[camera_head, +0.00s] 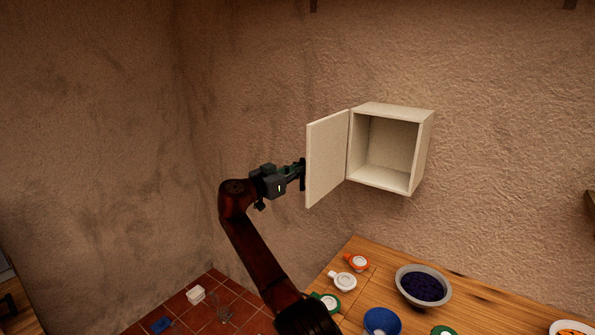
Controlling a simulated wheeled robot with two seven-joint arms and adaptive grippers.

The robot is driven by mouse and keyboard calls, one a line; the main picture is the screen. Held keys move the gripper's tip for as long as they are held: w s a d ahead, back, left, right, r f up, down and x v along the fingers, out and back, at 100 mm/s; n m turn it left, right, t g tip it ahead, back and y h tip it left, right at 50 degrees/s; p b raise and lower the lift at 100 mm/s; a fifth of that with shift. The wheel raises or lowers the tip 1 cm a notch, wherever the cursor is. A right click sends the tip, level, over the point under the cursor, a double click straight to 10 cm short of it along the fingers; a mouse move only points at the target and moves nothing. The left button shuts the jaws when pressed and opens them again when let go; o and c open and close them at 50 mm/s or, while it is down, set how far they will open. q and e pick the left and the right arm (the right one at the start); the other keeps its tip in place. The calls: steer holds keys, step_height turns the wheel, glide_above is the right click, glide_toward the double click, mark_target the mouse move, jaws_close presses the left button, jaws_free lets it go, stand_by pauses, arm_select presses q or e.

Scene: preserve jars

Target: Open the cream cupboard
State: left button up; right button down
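The cream cupboard (394,152) is fixed to the wall right of centre. Its door (327,158) stands wide open, swung out to the left on its left-hand hinge side. The inside shows and looks empty. My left gripper (301,174) is at the door's outer face, close to its free left edge, at about mid height. The fingertips are small and dark there, so I cannot tell if they touch the door or close on a handle. No handle shows clearly. My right gripper is not in view.
The air around the cupboard is clear.

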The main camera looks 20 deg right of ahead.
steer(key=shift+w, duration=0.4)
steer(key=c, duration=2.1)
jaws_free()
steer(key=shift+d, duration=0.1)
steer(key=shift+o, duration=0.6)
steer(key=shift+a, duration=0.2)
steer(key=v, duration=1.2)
